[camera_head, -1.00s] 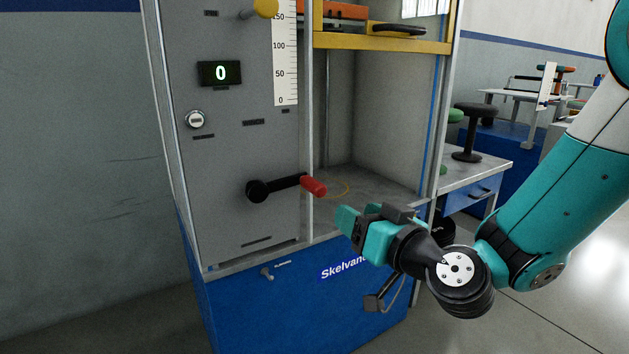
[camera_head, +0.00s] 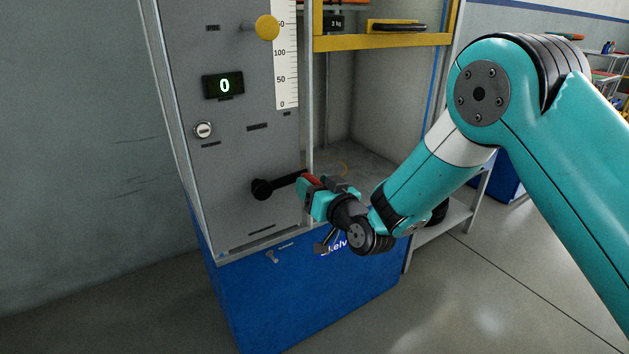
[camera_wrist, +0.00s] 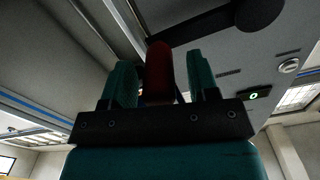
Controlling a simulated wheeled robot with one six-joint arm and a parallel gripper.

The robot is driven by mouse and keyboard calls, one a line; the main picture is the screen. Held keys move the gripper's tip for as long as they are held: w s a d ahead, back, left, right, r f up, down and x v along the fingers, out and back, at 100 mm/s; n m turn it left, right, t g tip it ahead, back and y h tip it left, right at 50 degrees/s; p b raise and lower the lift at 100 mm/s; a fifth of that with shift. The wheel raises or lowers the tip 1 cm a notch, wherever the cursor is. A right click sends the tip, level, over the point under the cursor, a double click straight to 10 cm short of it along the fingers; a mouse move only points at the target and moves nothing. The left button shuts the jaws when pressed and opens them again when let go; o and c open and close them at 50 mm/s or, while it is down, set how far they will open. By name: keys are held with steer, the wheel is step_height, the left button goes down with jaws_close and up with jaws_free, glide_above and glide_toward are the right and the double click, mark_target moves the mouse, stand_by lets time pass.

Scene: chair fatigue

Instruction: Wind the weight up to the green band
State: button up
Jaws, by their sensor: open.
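The black crank (camera_head: 272,187) on the grey panel points right and slightly up, with a red handle (camera_head: 312,180) at its end. My gripper (camera_head: 308,190) is at the red handle and hides part of it. In the wrist view the red handle (camera_wrist: 158,66) stands between the two teal fingers of my gripper (camera_wrist: 158,85), with a gap on each side. My gripper is open. The counter (camera_head: 223,86) reads 0. A white scale (camera_head: 286,65) runs up the panel. The weight and the green band cannot be made out.
A yellow knob (camera_head: 267,27) sticks out above the counter, and a round white-rimmed button (camera_head: 204,130) sits below it. A yellow shelf (camera_head: 385,42) crosses the open bay at right. A blue base cabinet (camera_head: 300,300) stands below, with a small lever (camera_head: 272,257).

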jaws_close()
steer(key=shift+s+a+f+m+b, duration=0.15)
steer(key=shift+f+m+b, duration=0.2)
steer(key=shift+f+m, duration=1.2)
steer(key=shift+c, duration=0.5)
jaws_free()
steer(key=shift+o, duration=0.5)
steer(key=shift+r, duration=0.1)
